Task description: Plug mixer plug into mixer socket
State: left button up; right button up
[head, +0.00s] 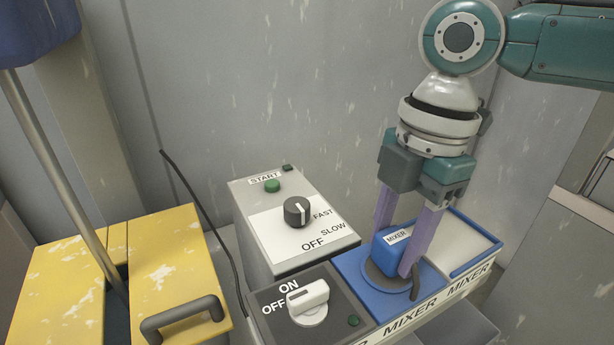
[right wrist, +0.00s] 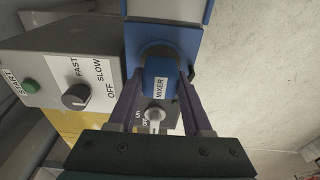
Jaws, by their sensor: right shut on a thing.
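The mixer plug (head: 392,246) is a blue block with a white MIXER label. My right gripper (head: 394,254) points down with its purple fingers shut on the plug's two sides. My left gripper is not in view.
A blue-rimmed white flap (head: 468,246) stands right of the socket. A dark panel with a white ON/OFF switch (head: 308,296) is at its left. Behind is a control box with a dark knob (head: 297,211). A yellow cabinet (head: 165,262) is at the left, a wall behind.

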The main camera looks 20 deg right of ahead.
aim_at(404, 233)
dwell(0.7)
jog(key=shift+f, duration=0.55)
jog(key=o, duration=1.3)
jog(key=shift+r, duration=0.1)
jog(key=r, duration=0.3)
jog(key=r+p, duration=0.1)
jog(key=r, duration=0.2)
jog(key=d+r+p, duration=0.1)
jog(key=r, duration=0.2)
jog(key=shift+d+r, duration=0.1)
jog(key=shift+r, duration=0.2)
